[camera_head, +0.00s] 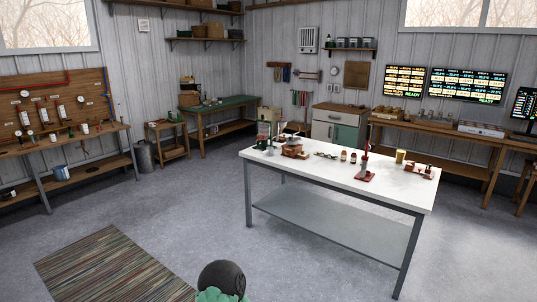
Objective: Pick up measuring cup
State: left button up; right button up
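I cannot make out a measuring cup for certain; the objects are small and far away. A white-topped table (325,176) stands to the right of the middle, with several small objects on it. Neither of my grippers is in view.
A striped rug (115,268) lies on the floor. A dark round object (222,277) above something green is at the bottom edge. Workbenches line the walls, including a green-topped one (218,105). Grey floor before the white table is open.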

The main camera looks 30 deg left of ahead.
aim_at(270, 150)
jog(key=i+j+u, duration=0.9)
jog(key=i, duration=0.65)
jog(key=i+j+u, duration=0.2)
jog(key=i, duration=0.7)
